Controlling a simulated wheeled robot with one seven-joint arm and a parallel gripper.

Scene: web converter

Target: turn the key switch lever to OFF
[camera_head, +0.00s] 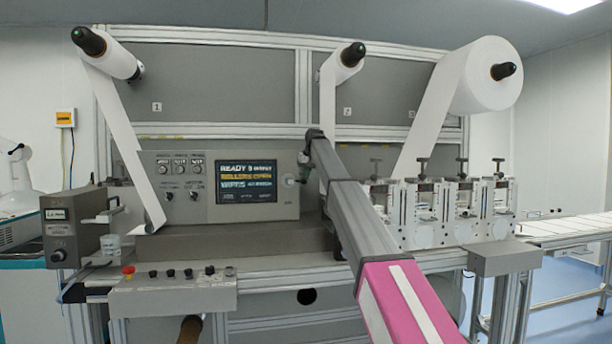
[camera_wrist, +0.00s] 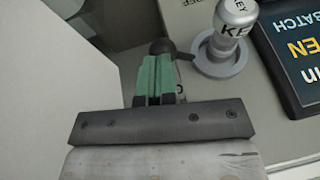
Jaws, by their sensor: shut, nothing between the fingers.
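The key switch (camera_wrist: 220,58) shows in the wrist view at the upper right, a silver cylinder marked KEY on a round grey base. In the head view it is the small silver piece (camera_head: 290,181) right of the screen. A dark rounded piece with a short prong (camera_wrist: 168,47), seemingly its lever, lies left of the base at the fingertips. My gripper (camera_wrist: 156,60) has green fingers close together, shut with nothing between them. Its tips overlap the dark piece; I cannot tell if they touch. My gripper (camera_head: 303,160) is small and partly hidden in the head view.
The lit screen (camera_head: 246,182) is beside the switch, with several knobs to its left. White web (camera_head: 328,120) hangs from rolls above. Several clamp units (camera_head: 440,205) stand to the right. An emergency stop button (camera_head: 128,271) is at the lower left.

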